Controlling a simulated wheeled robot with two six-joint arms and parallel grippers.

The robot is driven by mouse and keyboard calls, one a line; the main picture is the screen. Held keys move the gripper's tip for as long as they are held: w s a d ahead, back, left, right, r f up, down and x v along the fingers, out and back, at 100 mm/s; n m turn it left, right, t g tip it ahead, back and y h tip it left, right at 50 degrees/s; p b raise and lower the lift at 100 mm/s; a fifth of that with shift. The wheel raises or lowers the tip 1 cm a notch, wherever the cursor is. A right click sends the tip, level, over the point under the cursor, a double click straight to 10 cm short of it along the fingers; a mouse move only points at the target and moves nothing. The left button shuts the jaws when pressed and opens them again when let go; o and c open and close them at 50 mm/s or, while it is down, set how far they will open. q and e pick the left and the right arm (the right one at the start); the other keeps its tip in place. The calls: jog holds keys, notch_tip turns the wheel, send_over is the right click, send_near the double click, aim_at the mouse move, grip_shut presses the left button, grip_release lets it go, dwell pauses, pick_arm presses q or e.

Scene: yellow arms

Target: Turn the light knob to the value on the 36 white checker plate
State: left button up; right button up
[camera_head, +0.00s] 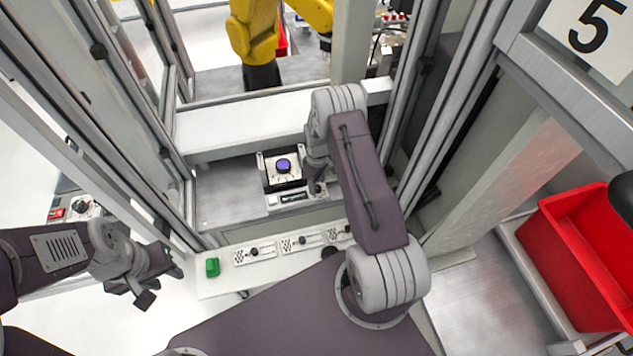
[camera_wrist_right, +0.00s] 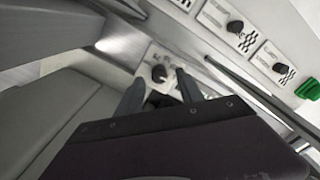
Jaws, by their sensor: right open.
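The light knob (camera_head: 283,165), round with a blue-violet top, sits on a white square plate in a recessed bay in the head view. In the right wrist view a dark knob (camera_wrist_right: 158,73) on a white plate shows between the fingertips. My right gripper (camera_wrist_right: 161,80) is open there, and I cannot tell whether it touches the knob. In the head view my right wrist is just right of the knob plate. White checker plates with black knobs (camera_head: 254,253) (camera_head: 302,243) line a white ledge; their numbers are unreadable. My left gripper (camera_head: 160,284) is open and empty at the lower left.
A green block (camera_head: 212,267) sits at the ledge's left end. Metal frame posts (camera_head: 440,110) flank the bay. A red bin (camera_head: 580,260) stands at the right. A yellow robot arm (camera_head: 255,35) is behind the white crossbeam (camera_head: 240,125).

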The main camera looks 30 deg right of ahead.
jog(key=shift+f, duration=0.35)
jog(key=shift+s+d+f, duration=0.15)
jog(key=shift+s, duration=0.05)
jog(key=shift+w, duration=0.1)
grip_shut()
jog(key=n+b, duration=0.2)
jog(key=n, duration=0.1)
jog(key=shift+f, duration=0.15)
jog(key=shift+n+b, duration=1.05)
jog(key=shift+n, duration=1.35)
